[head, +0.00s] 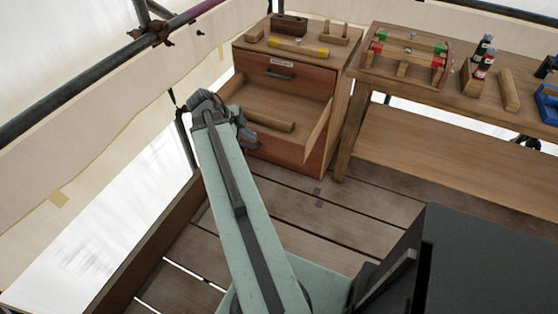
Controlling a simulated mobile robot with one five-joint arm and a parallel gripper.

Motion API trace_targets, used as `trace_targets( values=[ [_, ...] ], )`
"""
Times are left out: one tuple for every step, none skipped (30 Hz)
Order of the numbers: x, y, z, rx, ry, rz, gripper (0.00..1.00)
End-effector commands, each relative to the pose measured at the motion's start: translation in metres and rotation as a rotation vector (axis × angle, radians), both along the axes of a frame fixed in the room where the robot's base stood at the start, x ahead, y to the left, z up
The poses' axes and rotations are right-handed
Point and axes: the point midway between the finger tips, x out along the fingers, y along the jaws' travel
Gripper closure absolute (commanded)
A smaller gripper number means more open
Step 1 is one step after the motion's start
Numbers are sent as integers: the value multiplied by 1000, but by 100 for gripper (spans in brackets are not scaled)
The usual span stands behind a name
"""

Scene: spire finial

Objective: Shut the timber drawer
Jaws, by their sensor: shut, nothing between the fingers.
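The timber drawer (316,132) is pulled out from the lower part of a wooden cabinet (346,84) at the back. A length of wood (268,120) lies inside the drawer. Above it, a second drawer front (288,72) with a dark handle and a pale label sits closed. My arm reaches up from the bottom of the picture, and my gripper (250,138) is at its far end, by the left part of the open drawer's front. It looks small and dark, partly hidden by my arm, and is shut and empty. I cannot tell whether it touches the drawer.
Blocks and a yellow level (298,47) lie on the cabinet top. A workbench (350,140) stands close on the right, holding a clamped wooden frame (404,60), bottles (484,62) and a blue tray (547,104). A low board (150,246) edges the plank floor at left. The floor before the cabinet is clear.

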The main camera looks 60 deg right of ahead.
Motion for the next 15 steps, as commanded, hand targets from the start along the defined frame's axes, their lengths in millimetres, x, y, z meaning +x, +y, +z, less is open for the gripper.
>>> trace_targets(
  values=[
    [-12, -10, -14, -31, -16, -66, 100],
    [-17, -14, -14, -47, -24, -97, 100],
    [-22, -18, -14, -63, -32, -127, 100],
    [-24, -19, -13, -70, -37, -141, 100],
    [-25, -20, -12, -74, -39, -148, 100],
    [-26, -20, -11, -77, -40, -154, 100],
    [-26, -20, -11, -77, -42, -154, 100],
    [-26, -21, -11, -77, -41, -154, 100],
    [-27, -21, -14, -77, -41, -153, 100],
    [-27, -22, -16, -77, -41, -153, 100],
    [-29, -24, -20, -76, -41, -153, 100],
    [-31, -27, -26, -75, -41, -154, 100],
    [-33, -29, -31, -75, -41, -154, 100],
    [-35, -31, -37, -75, -40, -155, 100],
    [-38, -35, -45, -75, -41, -154, 100]
  ],
)
